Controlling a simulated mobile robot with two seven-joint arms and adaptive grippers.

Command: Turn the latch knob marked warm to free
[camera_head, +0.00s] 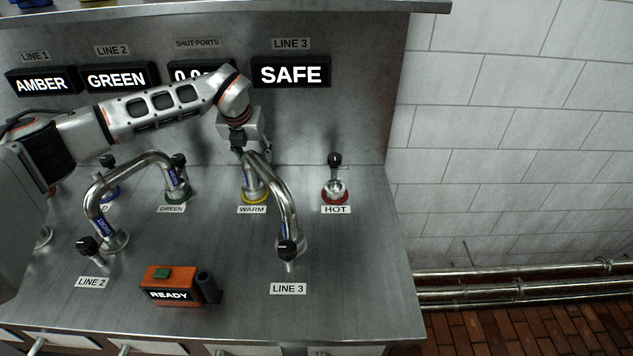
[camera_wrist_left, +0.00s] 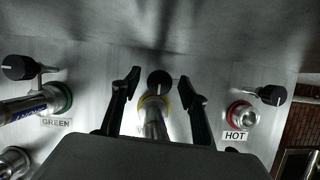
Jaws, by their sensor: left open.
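The warm latch knob (camera_wrist_left: 160,82) is black with a pale pointer line. In the left wrist view it sits at the yellow-ringed warm port (camera_wrist_left: 146,101), between the two fingers of my left gripper (camera_wrist_left: 160,88). The fingers are open, with a visible gap on each side of the knob. In the head view my left gripper (camera_head: 240,146) hangs over the warm port and hides most of that knob. The WARM label (camera_head: 252,210) lies in front of the yellow ring (camera_head: 256,196). A bent metal pipe (camera_head: 285,195) joins the warm port to the LINE 3 port.
The red-ringed hot port (camera_head: 335,192) with its black knob (camera_head: 335,160) stands to the right. Another bent pipe (camera_head: 95,195) joins green to LINE 2. An orange READY box (camera_head: 171,286) sits in front. Lit displays read AMBER, GREEN and SAFE (camera_head: 291,73); one is partly hidden.

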